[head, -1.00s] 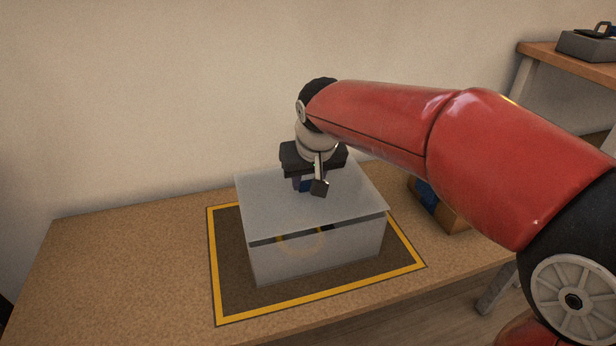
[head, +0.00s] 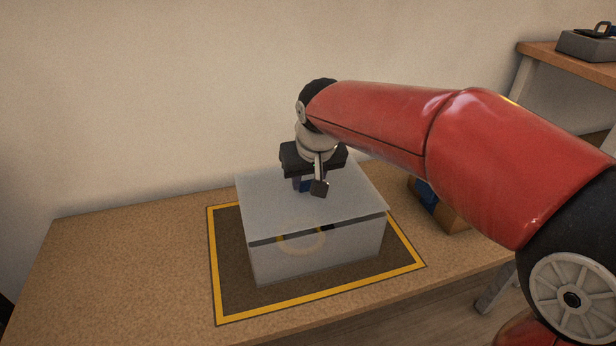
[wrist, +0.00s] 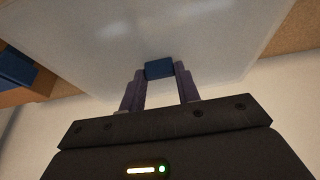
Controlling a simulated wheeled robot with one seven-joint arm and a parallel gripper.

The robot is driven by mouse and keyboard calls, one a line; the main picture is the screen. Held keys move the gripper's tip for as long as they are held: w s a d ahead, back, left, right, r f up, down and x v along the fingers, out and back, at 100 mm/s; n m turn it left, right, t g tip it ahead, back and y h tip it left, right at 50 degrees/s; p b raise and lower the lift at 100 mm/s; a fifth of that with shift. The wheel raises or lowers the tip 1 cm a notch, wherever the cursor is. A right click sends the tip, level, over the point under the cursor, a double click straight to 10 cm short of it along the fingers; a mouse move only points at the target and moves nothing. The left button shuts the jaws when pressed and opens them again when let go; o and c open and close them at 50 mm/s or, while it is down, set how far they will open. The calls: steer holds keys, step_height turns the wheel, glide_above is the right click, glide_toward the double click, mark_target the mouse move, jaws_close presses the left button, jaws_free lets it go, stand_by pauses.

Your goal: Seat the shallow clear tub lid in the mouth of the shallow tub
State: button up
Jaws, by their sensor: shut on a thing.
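The shallow clear tub lid (head: 282,208) is a pale, see-through sheet lying over the top of the shallow tub (head: 335,252). The tub is clear and stands on a dark mat. A thin dark gap shows under the lid's front edge, so I cannot tell whether the lid is in the mouth or resting on the rim. My gripper (head: 312,188) points down at the lid's middle. In the wrist view my gripper (wrist: 160,72) is shut on the lid's small blue handle (wrist: 159,69). A ring-shaped yellowish thing shows faintly through the tub's front wall.
The dark mat with a yellow border (head: 320,306) lies on the cork-coloured bench (head: 120,265). A box with a blue part (head: 430,200) stands right of the tub, partly behind my arm. The bench's left side is clear. A plain wall rises behind.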

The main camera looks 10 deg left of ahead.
mark_target(313, 202)
steer(key=shift+f+b, duration=0.6)
steer(key=shift+f, duration=0.3)
steer(key=o, duration=1.1)
steer(key=shift+r, duration=0.1)
steer(key=shift+r, duration=0.1)
steer(key=p+v, duration=0.1)
steer(key=v, duration=0.6)
steer(key=shift+s+d+r, duration=0.1)
steer(key=shift+r, duration=0.15)
